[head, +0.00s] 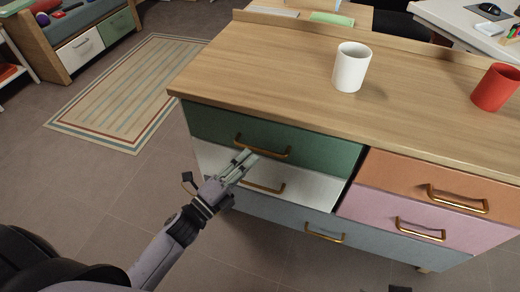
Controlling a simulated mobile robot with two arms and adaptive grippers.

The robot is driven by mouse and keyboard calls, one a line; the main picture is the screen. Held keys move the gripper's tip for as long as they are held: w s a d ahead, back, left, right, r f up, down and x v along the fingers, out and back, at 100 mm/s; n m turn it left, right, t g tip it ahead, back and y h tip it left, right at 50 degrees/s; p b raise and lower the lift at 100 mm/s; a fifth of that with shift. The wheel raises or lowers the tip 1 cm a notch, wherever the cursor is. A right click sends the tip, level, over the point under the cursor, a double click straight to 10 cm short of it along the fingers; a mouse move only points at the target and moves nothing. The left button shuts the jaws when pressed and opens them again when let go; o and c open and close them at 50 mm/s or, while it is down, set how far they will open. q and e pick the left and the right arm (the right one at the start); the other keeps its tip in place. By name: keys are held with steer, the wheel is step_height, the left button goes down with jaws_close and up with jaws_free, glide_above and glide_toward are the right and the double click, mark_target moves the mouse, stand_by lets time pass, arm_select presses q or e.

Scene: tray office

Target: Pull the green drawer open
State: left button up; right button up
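The green drawer (325,150) is the top left drawer of a wooden-topped dresser, and it looks shut or nearly so. Its brass bar handle (272,152) runs across the middle of its front. My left gripper (246,157) comes up from the lower left, with its fingertips just below and at the left part of this handle. The two fingers lie close together in this view. I cannot tell whether they touch the handle or have it between them.
Below is a white drawer (315,188) with its own handle, partly behind my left gripper, then a grey-blue drawer (290,218). Orange (410,178) and pink (385,210) drawers are on the right. A white mug (351,68) and a red mug (495,87) stand on top.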

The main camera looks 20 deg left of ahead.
mark_target(260, 149)
arm_select(q)
steer(key=x, duration=0.5)
steer(key=shift+c, duration=0.6)
jaws_close()
